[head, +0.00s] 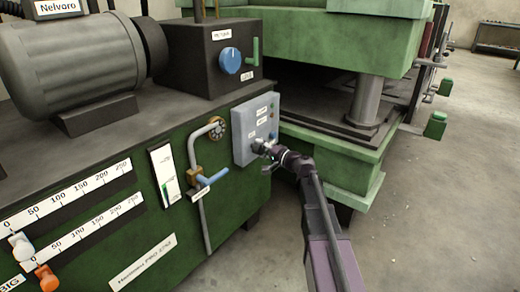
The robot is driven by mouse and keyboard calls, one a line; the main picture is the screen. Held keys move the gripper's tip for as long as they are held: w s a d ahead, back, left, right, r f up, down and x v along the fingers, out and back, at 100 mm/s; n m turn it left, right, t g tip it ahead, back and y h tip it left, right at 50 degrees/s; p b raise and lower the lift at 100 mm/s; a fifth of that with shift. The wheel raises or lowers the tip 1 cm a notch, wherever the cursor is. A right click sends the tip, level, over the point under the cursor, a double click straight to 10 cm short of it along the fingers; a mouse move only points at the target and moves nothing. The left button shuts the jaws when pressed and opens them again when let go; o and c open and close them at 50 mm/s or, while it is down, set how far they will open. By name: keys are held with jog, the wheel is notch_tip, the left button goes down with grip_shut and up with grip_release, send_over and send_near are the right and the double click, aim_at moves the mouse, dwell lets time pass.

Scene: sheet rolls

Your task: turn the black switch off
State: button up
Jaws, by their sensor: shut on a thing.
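A grey control box (243,135) is fixed to the end face of the green machine cabinet, with small labels and small buttons or lamps on its front. My gripper (260,147) reaches in from the lower right and has its fingertips at the lower part of that front. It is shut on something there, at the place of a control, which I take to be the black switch. The switch itself is hidden by the fingers, so its position cannot be read.
A bent grey pipe (193,165) with a blue-handled valve (212,178) stands left of the box. A black box with a blue knob (230,60) sits above. The green press (340,160) stands close on the right. Floor is open at far right.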

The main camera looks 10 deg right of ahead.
jog(key=shift+w, duration=0.1)
jog(key=o, duration=1.1)
jog(key=shift+v, duration=6)
